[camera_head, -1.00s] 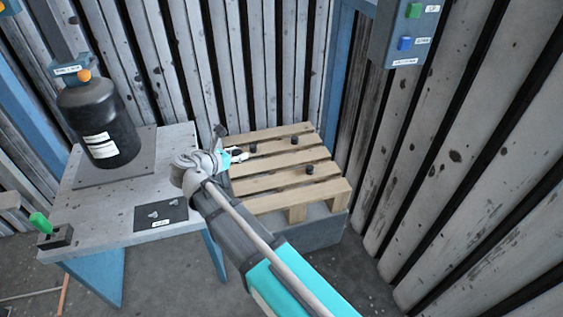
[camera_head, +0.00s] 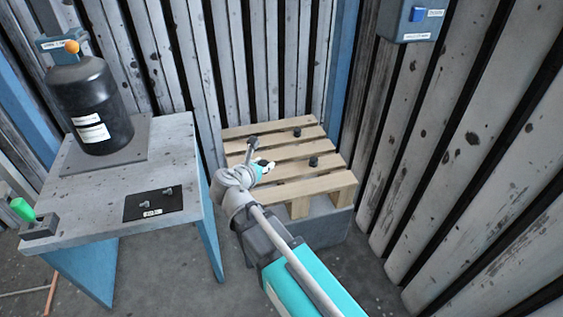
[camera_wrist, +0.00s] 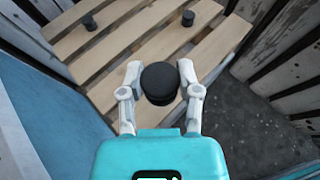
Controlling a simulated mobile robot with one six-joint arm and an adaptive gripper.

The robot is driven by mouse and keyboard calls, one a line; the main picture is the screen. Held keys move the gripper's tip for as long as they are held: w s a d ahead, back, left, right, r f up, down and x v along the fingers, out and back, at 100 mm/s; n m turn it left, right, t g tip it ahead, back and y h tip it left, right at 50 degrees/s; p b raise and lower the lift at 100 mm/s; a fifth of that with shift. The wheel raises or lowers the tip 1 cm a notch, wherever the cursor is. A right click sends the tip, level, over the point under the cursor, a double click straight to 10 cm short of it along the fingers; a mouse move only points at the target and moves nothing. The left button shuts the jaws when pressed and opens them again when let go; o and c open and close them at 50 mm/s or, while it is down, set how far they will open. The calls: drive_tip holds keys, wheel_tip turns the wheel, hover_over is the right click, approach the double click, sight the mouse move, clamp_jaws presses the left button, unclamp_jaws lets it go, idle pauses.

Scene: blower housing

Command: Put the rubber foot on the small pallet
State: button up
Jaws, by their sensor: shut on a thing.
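The rubber foot (camera_wrist: 160,80) is a short black round piece. In the wrist view it sits between the two pale fingers of my gripper (camera_wrist: 160,84), which is shut on it. In the head view my gripper (camera_head: 266,167) is over the near left part of the small pallet (camera_head: 325,183); the held foot is not clear there. The wooden slatted pallet also shows in the wrist view (camera_wrist: 130,50). I cannot tell whether the foot touches the slats.
A grey table (camera_head: 90,190) at the left bears a black canister (camera_head: 95,105), a dark mat (camera_head: 140,207) and a green-handled lever (camera_head: 30,215). Walls close in behind and right.

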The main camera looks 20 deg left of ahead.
drive_tip(key=shift+d+f+n+y+b, duration=0.3)
drive_tip(key=shift+d+f+b, duration=0.45)
drive_tip(key=shift+d+f, duration=0.3)
drive_tip(key=shift+a+f, duration=0.15)
drive_tip(key=w+a+f+b, duration=0.1)
drive_tip(key=w+f+b, duration=0.1)
drive_tip(key=w, duration=0.1)
drive_tip(key=w+a+f+b, duration=0.2)
drive_tip(key=w+f+b, duration=0.1)
drive_tip(key=w, duration=0.1)
drive_tip(key=w+a+f+b, duration=0.2)
drive_tip(key=w+f+b, duration=0.1)
drive_tip(key=shift+w+a, duration=0.1)
drive_tip(key=shift+w, duration=0.3)
drive_tip(key=shift+w+a+f+b, duration=0.25)
drive_tip(key=shift+w+f+b, duration=0.25)
